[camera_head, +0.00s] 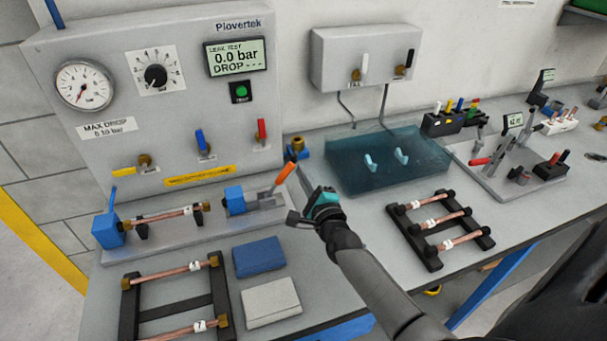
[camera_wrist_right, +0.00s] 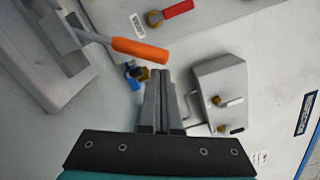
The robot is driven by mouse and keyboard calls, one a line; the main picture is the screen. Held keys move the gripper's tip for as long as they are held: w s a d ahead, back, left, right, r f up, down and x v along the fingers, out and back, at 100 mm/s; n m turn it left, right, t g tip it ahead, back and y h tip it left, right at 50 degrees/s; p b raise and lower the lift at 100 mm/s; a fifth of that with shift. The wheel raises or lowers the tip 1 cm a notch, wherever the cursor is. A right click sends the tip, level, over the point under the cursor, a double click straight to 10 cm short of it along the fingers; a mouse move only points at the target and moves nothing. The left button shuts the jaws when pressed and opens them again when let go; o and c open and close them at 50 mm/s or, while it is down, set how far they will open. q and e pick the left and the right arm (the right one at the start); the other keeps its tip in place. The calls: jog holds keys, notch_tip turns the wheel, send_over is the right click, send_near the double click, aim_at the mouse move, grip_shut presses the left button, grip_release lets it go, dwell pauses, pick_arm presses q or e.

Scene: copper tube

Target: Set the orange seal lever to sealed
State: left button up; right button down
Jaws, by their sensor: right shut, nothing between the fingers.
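The orange seal lever (camera_head: 284,174) stands tilted up to the right on the blue and grey clamp (camera_head: 238,199) at the right end of the test fixture. It also shows in the right wrist view (camera_wrist_right: 140,50), left of and beyond the fingers. My right gripper (camera_head: 296,217) is shut and empty, just right of and below the lever, apart from it. Its closed fingers show in the right wrist view (camera_wrist_right: 160,88). A copper tube (camera_head: 165,215) lies along the fixture between the blue end block (camera_head: 107,231) and the clamp. My left gripper is not in view.
The test panel (camera_head: 180,90) stands behind the fixture, its display reading 0.0 bar. A blue pad (camera_head: 258,256), a grey pad (camera_head: 270,302) and a tube rack (camera_head: 128,305) lie in front. A teal tray (camera_head: 340,165) and another tube rack (camera_head: 430,240) are at right.

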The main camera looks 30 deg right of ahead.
jog(key=shift+a+r+n+p, duration=0.3)
jog(key=shift+r+n+p, duration=0.1)
jog(key=shift+p, duration=0.1)
jog(key=shift+w+a, duration=0.1)
jog(key=shift+w+a+r+n+p, duration=0.1)
jog(key=shift+a+r+n+p, duration=0.4)
jog(key=shift+n+p, duration=0.3)
jog(key=w+a+r+n+p, duration=0.2)
jog(key=a+n+p, duration=0.4)
jog(key=a+n, duration=0.3)
jog(key=shift+w+a+g, duration=0.2)
jog(key=shift+a+g, duration=0.1)
jog(key=shift+a, duration=0.1)
